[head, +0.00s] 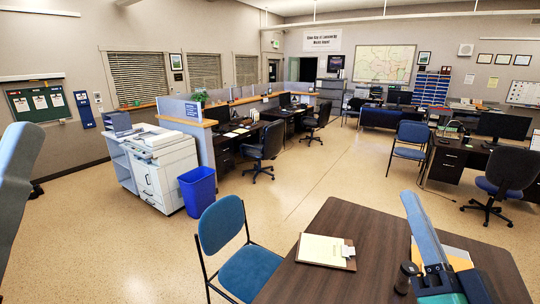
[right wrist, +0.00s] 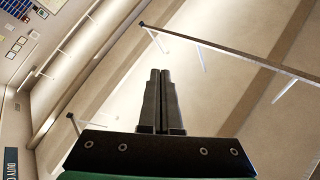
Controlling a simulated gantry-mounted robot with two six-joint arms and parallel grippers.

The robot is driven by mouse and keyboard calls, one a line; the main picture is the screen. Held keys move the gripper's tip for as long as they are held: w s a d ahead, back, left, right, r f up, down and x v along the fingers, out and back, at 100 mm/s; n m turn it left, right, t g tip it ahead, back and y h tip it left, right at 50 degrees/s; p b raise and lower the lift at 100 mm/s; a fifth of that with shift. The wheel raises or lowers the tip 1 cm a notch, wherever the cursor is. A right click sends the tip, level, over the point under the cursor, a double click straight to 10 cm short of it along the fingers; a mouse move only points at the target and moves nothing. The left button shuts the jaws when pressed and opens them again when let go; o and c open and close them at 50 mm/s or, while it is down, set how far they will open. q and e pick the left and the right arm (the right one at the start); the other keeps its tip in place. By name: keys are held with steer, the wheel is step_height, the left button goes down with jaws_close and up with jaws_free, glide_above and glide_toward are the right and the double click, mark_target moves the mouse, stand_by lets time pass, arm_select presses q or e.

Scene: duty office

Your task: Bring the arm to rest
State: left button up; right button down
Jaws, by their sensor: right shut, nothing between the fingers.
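My right gripper (right wrist: 163,74) shows in the right wrist view, its two black fingers side by side and closed together with nothing between them. The fingers point up toward the ceiling. In the head view my right arm's blue-grey link and teal part rise at the lower right, over the dark brown table (head: 345,215); I cannot make out the fingertips there. Only a grey link of my left arm shows at the left edge of the head view. The left gripper is out of the picture.
A notepad (head: 320,250) and a yellow folder (head: 457,254) lie on the table. A small dark upright object (head: 405,278) is close beside my right arm. A blue chair (head: 248,270) stands left of the table. A blue bin (head: 198,190) and copier (head: 160,160) stand beyond open floor.

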steer(key=s+a+r+n+t+y, duration=0.35)
steer(key=s+r+n, duration=0.35)
steer(key=s+r, duration=0.55)
step_height(320, 180, up, 14)
steer(key=w+n+p, duration=0.1)
steer(key=p, duration=1.2)
steer(key=shift+d+f+h, duration=0.2)
steer(key=shift+d+h, duration=0.05)
steer(key=shift+h, duration=0.1)
steer(key=shift+w, duration=0.1)
